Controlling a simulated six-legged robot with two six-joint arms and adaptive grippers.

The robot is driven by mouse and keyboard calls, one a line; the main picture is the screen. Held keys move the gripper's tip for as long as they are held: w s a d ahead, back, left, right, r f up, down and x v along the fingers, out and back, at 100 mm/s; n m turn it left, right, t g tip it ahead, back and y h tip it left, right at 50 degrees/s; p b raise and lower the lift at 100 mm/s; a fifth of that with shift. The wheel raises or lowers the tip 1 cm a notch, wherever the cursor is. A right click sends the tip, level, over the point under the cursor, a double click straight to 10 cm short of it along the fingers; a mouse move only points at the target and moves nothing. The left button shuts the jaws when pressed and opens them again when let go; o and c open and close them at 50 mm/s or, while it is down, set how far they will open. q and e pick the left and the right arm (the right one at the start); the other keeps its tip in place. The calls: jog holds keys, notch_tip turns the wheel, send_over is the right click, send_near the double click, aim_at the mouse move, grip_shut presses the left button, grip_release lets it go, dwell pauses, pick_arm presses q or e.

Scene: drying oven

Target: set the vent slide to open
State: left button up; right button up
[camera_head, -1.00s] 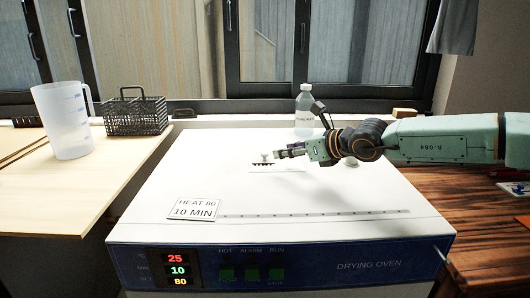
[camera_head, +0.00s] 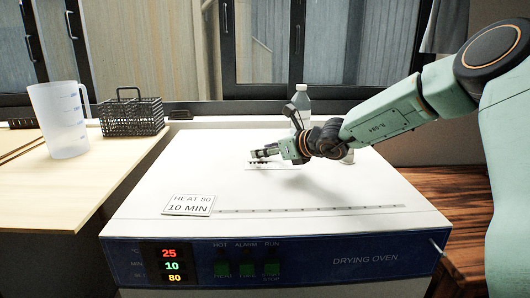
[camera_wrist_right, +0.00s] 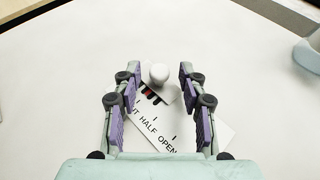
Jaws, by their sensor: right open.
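The vent slide has a pale round knob (camera_wrist_right: 158,74) on a small plate on top of the drying oven (camera_head: 190,165). In the right wrist view its label (camera_wrist_right: 155,130) reads "HALF" and "OPEN", with a partly hidden word ending in "UT" at the left. The knob stands nearer that word than "OPEN", with dark and red marks beside it. My right gripper (camera_head: 262,153) is over the plate, its open fingers on either side of the knob; contact is not clear. In the head view the gripper mostly hides the knob. My left gripper is not in view.
A sign (camera_head: 188,205) reading "HEAT 80 10 MIN" lies at the oven top's front left. A jug (camera_head: 60,120) and black basket (camera_head: 132,115) stand left.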

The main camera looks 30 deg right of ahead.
jog(key=shift+w+f, duration=0.15)
jog(key=shift+s+r, duration=0.25)
jog(key=shift+r, duration=0.05)
jog(key=shift+w+f, duration=0.2)
jog(key=shift+w, duration=0.05)
jog(key=c, duration=0.4)
jog(key=shift+r, duration=0.1)
grip_shut()
